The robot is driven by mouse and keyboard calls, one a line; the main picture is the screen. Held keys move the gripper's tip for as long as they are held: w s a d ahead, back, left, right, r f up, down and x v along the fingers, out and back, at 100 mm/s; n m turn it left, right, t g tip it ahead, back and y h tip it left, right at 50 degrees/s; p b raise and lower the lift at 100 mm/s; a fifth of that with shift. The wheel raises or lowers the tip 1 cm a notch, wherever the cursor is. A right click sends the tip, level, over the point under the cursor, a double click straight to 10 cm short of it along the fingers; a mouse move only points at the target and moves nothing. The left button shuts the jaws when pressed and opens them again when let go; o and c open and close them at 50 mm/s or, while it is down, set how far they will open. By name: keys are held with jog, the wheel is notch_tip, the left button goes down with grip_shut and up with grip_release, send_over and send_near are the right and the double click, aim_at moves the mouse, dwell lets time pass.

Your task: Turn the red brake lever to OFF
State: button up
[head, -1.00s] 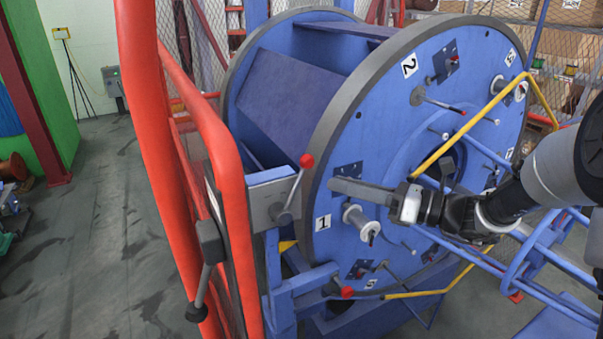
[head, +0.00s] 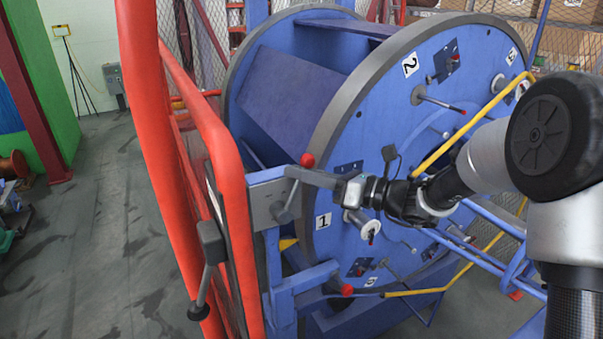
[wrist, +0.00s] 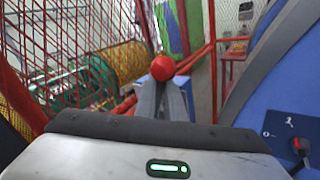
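The red brake lever's ball knob (head: 307,160) tops a thin rod that slants down left to a grey box on the blue frame in the head view. My gripper (head: 289,171) reaches in from the right, its fingertips overlapping the rod just below the knob. In the wrist view the red knob (wrist: 162,68) appears at the tips of my gripper (wrist: 164,82). The two grey fingers lie side by side and look shut, with nothing visible between them. I cannot tell whether they touch the rod. No OFF marking is readable.
The big blue drum (head: 375,105) stands right behind the lever, with small levers and spindles on its face. A red guard rail (head: 215,150) rises close on the left, with a black-knobbed handle (head: 207,265). Yellow tubing (head: 450,145) passes near my arm.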

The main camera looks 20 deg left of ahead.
jog(key=shift+s+r, duration=0.1)
grip_shut()
jog(key=shift+s+a+r+n+h, duration=0.3)
jog(key=shift+s+a+n+h, duration=0.15)
jog(key=shift+n, duration=0.15)
jog(key=shift+s+a+r+n+h+p, duration=0.15)
jog(key=shift+s+a+n+h+p, duration=0.15)
jog(key=shift+s+a+n+h, duration=0.25)
jog(key=shift+s+a+n+t+h+b, duration=0.25)
jog(key=shift+s+a+n+h, duration=0.15)
jog(key=shift+s+n, duration=0.2)
jog(key=shift+s+a+n+t+h+b, duration=0.3)
jog(key=shift+s+a+n, duration=0.15)
jog(key=shift+s, duration=0.1)
jog(key=shift+s+a+f+n+t+h+b, duration=0.15)
jog(key=shift+s+a+f+n+h+b, duration=0.05)
jog(key=shift+s+a+n+h+b, duration=0.2)
jog(key=shift+s+a+f+n+t+h+b, duration=0.1)
jog(key=shift+s+a+f+n+h+b, duration=0.15)
jog(key=shift+s+h, duration=0.2)
jog(key=shift+s+r, duration=0.1)
